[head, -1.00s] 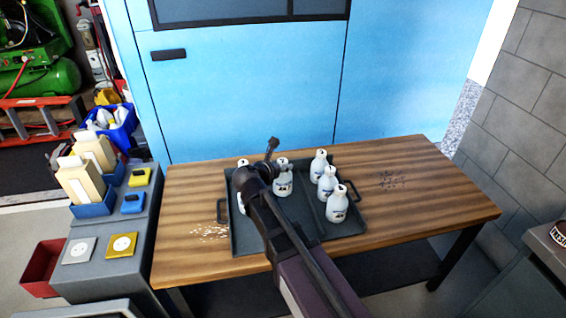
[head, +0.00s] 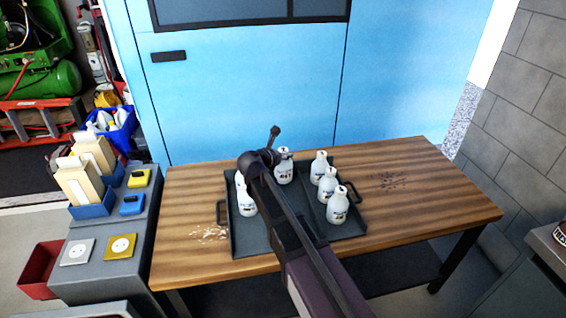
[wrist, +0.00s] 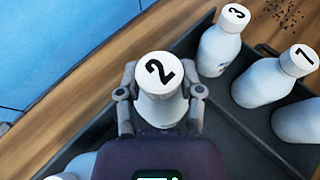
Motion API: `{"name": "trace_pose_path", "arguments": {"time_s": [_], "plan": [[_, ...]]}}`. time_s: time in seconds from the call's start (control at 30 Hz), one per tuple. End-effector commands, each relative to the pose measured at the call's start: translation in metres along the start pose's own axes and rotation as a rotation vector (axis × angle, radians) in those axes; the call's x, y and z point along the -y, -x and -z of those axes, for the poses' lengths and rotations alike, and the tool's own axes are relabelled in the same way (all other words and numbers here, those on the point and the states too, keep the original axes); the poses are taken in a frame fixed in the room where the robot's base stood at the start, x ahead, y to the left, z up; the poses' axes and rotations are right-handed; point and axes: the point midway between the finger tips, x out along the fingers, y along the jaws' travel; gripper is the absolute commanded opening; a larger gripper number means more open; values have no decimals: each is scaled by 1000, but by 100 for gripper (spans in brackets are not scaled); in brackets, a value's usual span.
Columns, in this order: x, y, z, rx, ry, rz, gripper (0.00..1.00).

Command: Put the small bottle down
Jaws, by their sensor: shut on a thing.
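The small white bottle (wrist: 158,105) with a black 2 on its cap stands between the fingers of my gripper (wrist: 160,95) in the wrist view. The fingers are shut on it from both sides. In the head view this bottle (head: 284,170) is upright at the back of the dark tray (head: 270,238), just right of my arm's end. I cannot tell whether its base touches the tray.
Bottle 3 (wrist: 222,40), bottle 1 (wrist: 275,77) and another bottle (head: 338,206) stand in the tray's right part. One more bottle (head: 245,195) stands at left, partly behind my arm. A blue cabinet (head: 250,90) stands behind.

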Motion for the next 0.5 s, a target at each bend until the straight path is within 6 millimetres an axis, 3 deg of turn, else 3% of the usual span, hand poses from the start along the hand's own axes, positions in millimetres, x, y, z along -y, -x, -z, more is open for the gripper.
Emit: {"name": "trace_pose_path", "arguments": {"time_s": [0.5], "plan": [[0, -13, 31, 1, 0, 0, 0]]}}
